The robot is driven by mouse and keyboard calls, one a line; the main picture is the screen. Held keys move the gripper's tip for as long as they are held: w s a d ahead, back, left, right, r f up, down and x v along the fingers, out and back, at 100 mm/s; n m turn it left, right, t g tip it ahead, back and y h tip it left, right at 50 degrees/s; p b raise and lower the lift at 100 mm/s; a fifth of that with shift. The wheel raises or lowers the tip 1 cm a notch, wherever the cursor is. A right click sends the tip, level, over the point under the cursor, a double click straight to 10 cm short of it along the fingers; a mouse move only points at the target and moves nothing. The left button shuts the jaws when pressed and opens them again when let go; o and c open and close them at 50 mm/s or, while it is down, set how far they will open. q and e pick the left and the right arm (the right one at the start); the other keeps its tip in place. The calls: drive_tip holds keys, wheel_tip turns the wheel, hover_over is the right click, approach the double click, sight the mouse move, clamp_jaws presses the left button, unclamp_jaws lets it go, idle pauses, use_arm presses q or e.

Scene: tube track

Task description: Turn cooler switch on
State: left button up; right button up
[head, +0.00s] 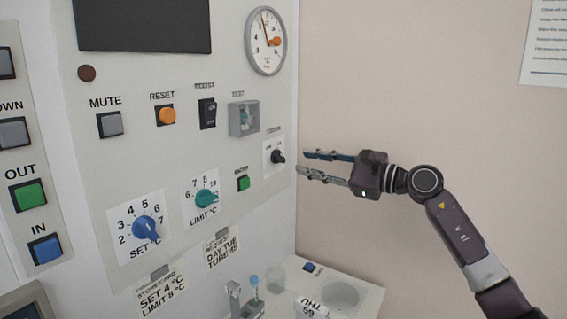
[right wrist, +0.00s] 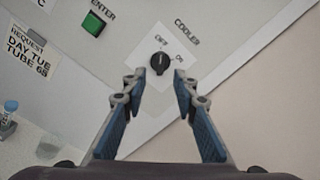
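The cooler switch (head: 278,156) is a small black rotary knob on a white plate at the right edge of the panel. In the right wrist view the knob (right wrist: 160,63) sits under the label COOLER, with OFF and ON marks above it. Its pointer looks roughly upright in that view, nearer OFF. My right gripper (head: 302,162) is open and empty, just right of the knob. In the right wrist view its fingers (right wrist: 157,90) stand either side of the line to the knob, apart from it. My left gripper is not in view.
The panel (head: 130,180) also carries a blue SET knob (head: 146,228), a teal LIMIT knob (head: 205,198), a green ENTER button (head: 243,183) and a gauge (head: 266,42). Below is a shelf (head: 365,300) with glassware.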

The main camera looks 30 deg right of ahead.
sight(283, 157)
drive_tip(key=p+x, duration=0.2)
drive_tip(key=x, duration=0.4)
drive_tip(key=shift+a+r+p, duration=0.1)
drive_tip(key=shift+r+p, duration=0.1)
drive_tip(key=shift+p, duration=0.2)
drive_tip(key=shift+w+a+f, duration=0.1)
drive_tip(key=shift+w+a, duration=0.05)
drive_tip(key=shift+w, duration=0.1)
drive_tip(key=shift+c, duration=0.7)
clamp_jaws()
